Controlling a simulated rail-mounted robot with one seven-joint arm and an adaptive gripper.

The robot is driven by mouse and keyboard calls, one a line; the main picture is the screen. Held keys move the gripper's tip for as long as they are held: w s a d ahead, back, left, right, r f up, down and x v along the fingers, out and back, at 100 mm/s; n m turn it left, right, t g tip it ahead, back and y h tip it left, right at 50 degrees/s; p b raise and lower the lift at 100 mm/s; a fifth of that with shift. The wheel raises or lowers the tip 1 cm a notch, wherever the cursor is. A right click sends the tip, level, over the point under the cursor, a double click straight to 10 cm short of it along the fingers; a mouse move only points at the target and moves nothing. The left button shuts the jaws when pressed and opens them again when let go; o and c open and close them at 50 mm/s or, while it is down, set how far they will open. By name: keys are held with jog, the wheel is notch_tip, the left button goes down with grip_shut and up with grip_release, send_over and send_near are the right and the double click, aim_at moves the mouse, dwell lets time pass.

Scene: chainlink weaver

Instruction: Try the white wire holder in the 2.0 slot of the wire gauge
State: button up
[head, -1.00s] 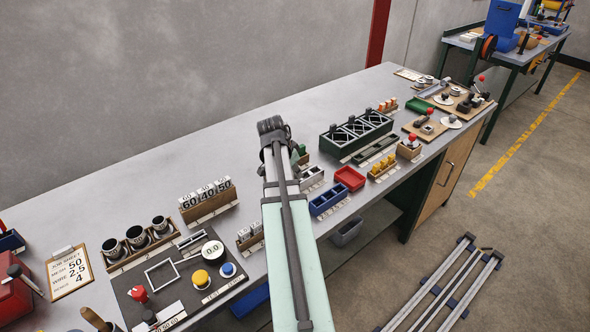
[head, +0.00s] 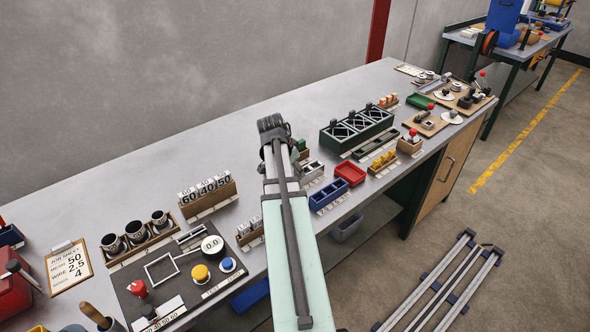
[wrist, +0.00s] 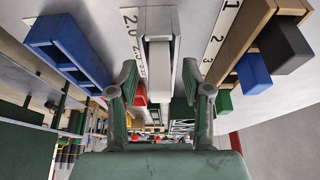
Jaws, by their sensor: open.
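My gripper (wrist: 160,92) is open, one finger on each side of a white block, the white wire holder (wrist: 160,68). The holder sits within the grey wire gauge (wrist: 175,20), next to a label strip marked 2.0 (wrist: 131,20). I cannot tell how deep it sits, or whether the fingers touch it. In the head view the gauge (head: 313,172) shows just right of my arm. My gripper's fingertips are hidden there behind the arm.
A wooden rack (wrist: 237,30) with blue and black blocks stands close on the right in the wrist view. A blue bin (wrist: 68,45) is on the left. In the head view, a red tray (head: 350,174) and blue bin (head: 328,196) lie near the bench's front edge.

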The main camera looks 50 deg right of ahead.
jog(key=v, duration=1.2)
